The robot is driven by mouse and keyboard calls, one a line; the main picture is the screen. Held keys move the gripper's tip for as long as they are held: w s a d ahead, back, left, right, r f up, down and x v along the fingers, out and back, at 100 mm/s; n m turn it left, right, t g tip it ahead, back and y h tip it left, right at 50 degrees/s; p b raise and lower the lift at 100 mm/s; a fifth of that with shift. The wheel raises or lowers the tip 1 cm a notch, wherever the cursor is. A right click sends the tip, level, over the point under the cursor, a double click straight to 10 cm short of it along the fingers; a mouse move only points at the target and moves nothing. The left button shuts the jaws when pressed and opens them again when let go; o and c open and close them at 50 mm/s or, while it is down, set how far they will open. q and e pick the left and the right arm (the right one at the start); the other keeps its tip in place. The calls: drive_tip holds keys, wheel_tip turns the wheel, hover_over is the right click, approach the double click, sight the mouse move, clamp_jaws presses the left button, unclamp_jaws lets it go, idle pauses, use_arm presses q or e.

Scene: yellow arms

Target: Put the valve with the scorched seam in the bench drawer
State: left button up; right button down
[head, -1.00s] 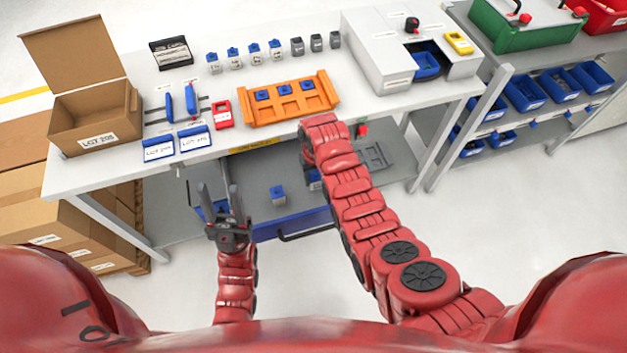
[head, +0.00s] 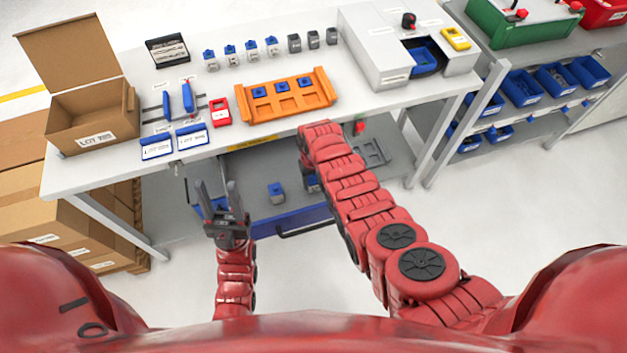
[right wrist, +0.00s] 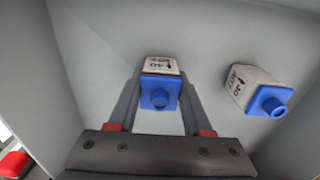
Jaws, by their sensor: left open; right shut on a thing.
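The bench drawer (head: 262,232) is pulled out below the bench top. One grey-white valve with a blue cap (head: 276,190) stands inside it, and it also shows at the right in the right wrist view (right wrist: 255,92). My right gripper (right wrist: 160,80) reaches down into the drawer, shut on another blue-capped, pale valve (right wrist: 160,92) with dark lettering. In the head view my forearm mostly hides this hand. I cannot make out a scorched seam on either valve, or whether the held one touches the drawer floor. My left gripper (head: 216,190) is open and empty, left of the drawer's front.
On the bench top are an orange rack (head: 285,97) with blue-capped parts, a row of blue-capped and grey valves (head: 252,50), an open carton (head: 92,118) and a grey machine (head: 385,60). Blue bins (head: 522,88) fill the right shelf.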

drive_tip(key=shift+c, duration=1.7)
unclamp_jaws()
